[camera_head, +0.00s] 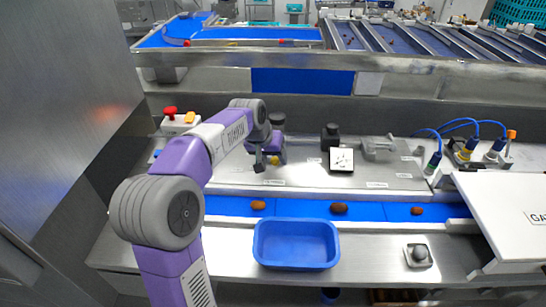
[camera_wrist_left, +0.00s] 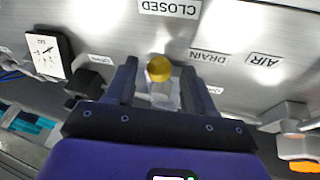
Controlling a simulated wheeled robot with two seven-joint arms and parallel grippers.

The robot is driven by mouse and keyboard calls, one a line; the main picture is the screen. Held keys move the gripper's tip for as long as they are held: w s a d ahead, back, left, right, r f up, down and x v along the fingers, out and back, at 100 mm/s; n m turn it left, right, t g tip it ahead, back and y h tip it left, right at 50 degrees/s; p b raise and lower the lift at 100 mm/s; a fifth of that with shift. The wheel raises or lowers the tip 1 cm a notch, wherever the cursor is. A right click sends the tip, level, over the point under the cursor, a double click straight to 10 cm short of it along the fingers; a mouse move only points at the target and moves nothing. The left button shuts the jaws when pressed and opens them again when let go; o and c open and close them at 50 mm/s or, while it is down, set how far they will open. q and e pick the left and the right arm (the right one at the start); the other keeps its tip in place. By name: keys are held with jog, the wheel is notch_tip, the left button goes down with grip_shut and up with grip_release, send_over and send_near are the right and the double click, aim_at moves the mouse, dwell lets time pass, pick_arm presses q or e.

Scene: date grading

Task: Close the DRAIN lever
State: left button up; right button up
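The lever's round yellow knob (camera_wrist_left: 159,68) stands between my left gripper's fingertips (camera_wrist_left: 158,82) in the left wrist view, with a gap on each side. A DRAIN label (camera_wrist_left: 208,56) and a CLOSED label (camera_wrist_left: 169,8) appear upside down on the metal panel near it. In the head view, my left gripper (camera_head: 269,161) points down at the steel panel (camera_head: 305,178), with a bit of the yellow knob (camera_head: 276,160) showing at its fingers. The lever's shaft is mostly hidden. My right gripper is out of view.
A black knob (camera_head: 330,136) and a white dial (camera_head: 342,159) stand right of my gripper. A metal bracket (camera_head: 378,146) is farther right. In front run a blue belt (camera_head: 375,211) with brown dates and a blue tray (camera_head: 296,222). A red stop button (camera_head: 170,112) stands left.

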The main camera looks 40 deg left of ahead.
pick_arm(q)
jog(key=v, duration=0.7)
jog(key=shift+r, duration=0.25)
jog(key=shift+s, duration=0.1)
dwell(0.4)
